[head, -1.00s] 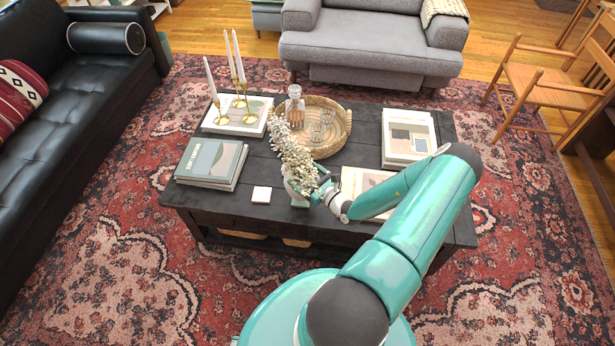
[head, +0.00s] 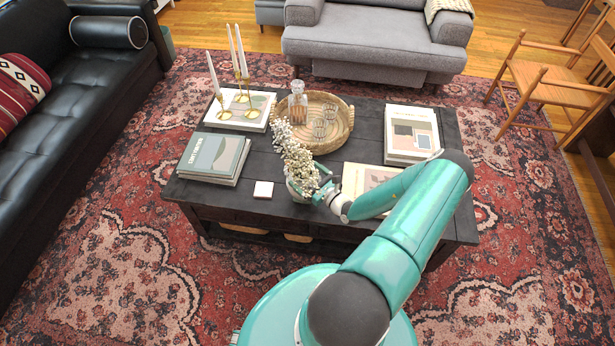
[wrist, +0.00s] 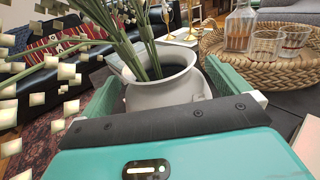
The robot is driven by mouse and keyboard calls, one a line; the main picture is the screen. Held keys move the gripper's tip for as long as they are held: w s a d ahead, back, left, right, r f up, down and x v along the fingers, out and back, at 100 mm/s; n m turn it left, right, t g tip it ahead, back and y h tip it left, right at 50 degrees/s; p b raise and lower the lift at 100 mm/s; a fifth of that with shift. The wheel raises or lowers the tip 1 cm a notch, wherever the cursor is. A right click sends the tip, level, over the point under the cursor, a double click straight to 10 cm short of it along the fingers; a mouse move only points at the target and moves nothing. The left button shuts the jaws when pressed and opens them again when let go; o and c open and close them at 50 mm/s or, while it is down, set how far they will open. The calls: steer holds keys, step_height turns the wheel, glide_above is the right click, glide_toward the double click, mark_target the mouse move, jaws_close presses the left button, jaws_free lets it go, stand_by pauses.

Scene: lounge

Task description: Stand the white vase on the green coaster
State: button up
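The white vase (head: 296,190) holds stems with small cream blossoms and stands about upright over the front part of the dark coffee table. In the wrist view the vase (wrist: 168,92) shows its pale round rim and body between the two green fingers. My gripper (head: 312,192) reaches it from the right and is shut on its body; the gripper also shows in the wrist view (wrist: 165,100). The green coaster does not show now; the vase and gripper cover the spot where green showed earlier. Whether the vase's base touches it is hidden.
A white square coaster (head: 263,190) lies just left of the vase. A wicker tray (head: 345,135) with a decanter and glasses is behind. Books (head: 214,160) lie at left, another book (head: 362,178) at right under my arm. Brass candlesticks (head: 222,108) stand at back left.

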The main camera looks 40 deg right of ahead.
steer(key=shift+r, duration=0.15)
steer(key=s, duration=1.2)
steer(key=shift+d, duration=0.15)
